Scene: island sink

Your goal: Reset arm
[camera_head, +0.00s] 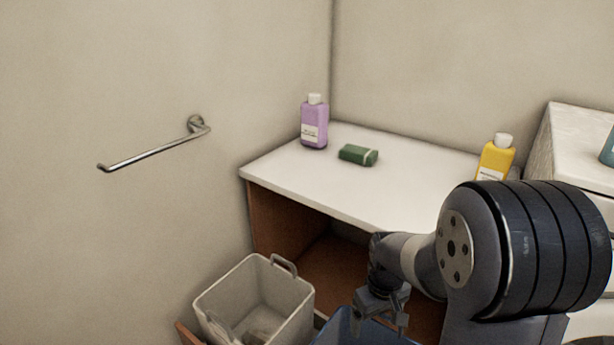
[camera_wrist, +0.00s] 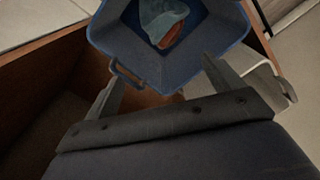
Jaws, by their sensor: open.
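My gripper (camera_head: 382,309) hangs low at the front of the cabinet, just above a blue bin (camera_head: 352,328). In the wrist view my gripper (camera_wrist: 160,75) is open, its two fingers spread, with nothing held between them. The blue bin's rim and handle also show ahead of the fingers in the wrist view (camera_wrist: 205,68). A teal and orange-brown item (camera_wrist: 165,22) lies inside the bin. I cannot tell whether the fingers touch the bin. My arm fills the lower right of the head view.
A grey bin (camera_head: 250,280) stands left of the blue one. The white countertop (camera_head: 300,178) holds a purple bottle (camera_head: 314,128), a green sponge (camera_head: 357,155) and a yellow bottle (camera_head: 495,160). A towel bar (camera_head: 155,152) juts from the left wall. The counter's middle is clear.

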